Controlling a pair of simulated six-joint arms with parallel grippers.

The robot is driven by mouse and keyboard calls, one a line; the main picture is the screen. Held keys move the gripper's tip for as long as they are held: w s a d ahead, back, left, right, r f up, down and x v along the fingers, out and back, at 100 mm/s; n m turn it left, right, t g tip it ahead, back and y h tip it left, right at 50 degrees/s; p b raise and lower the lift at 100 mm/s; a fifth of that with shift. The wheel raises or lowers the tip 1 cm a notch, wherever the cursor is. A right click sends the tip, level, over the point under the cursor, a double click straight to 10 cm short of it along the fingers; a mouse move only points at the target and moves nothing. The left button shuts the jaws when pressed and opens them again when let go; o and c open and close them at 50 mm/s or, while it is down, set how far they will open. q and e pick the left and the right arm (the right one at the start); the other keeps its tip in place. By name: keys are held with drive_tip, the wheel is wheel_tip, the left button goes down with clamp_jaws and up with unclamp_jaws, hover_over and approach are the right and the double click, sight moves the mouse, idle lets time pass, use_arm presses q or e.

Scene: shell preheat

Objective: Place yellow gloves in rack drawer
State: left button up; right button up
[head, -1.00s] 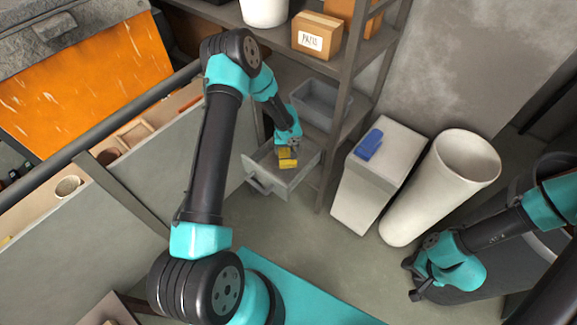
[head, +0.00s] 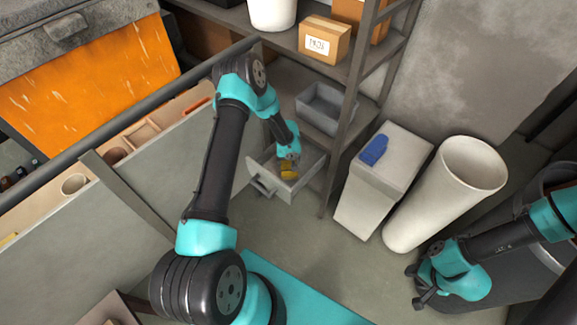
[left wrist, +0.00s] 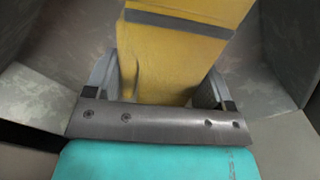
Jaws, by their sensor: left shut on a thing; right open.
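The yellow gloves (head: 288,172) are at the open grey rack drawer (head: 292,192), low on the shelf rack. My left gripper (head: 287,163) is shut on the gloves and reaches down into the drawer. In the left wrist view the gloves (left wrist: 175,55) show as a yellow piece with a grey band, between the two fingers. Grey drawer walls seem to surround them there. I cannot tell whether the gloves touch the drawer floor. My right gripper (head: 418,288) is open and empty at the lower right, far from the drawer.
The metal rack holds a grey bin (head: 325,108), a labelled cardboard box (head: 323,40) and a white container (head: 272,12). Right of it stand a white bin (head: 370,185) with a blue item (head: 373,150) on top and a tall white cylinder (head: 440,200). A grey partition (head: 70,240) lies left.

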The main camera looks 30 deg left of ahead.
sight(288, 165)
use_arm(q)
drive_tip(key=shift+f, duration=1.9)
drive_tip(key=shift+f, duration=0.1)
drive_tip(key=o, duration=1)
wheel_tip(288, 165, up, 12)
drive_tip(key=shift+r, duration=0.15)
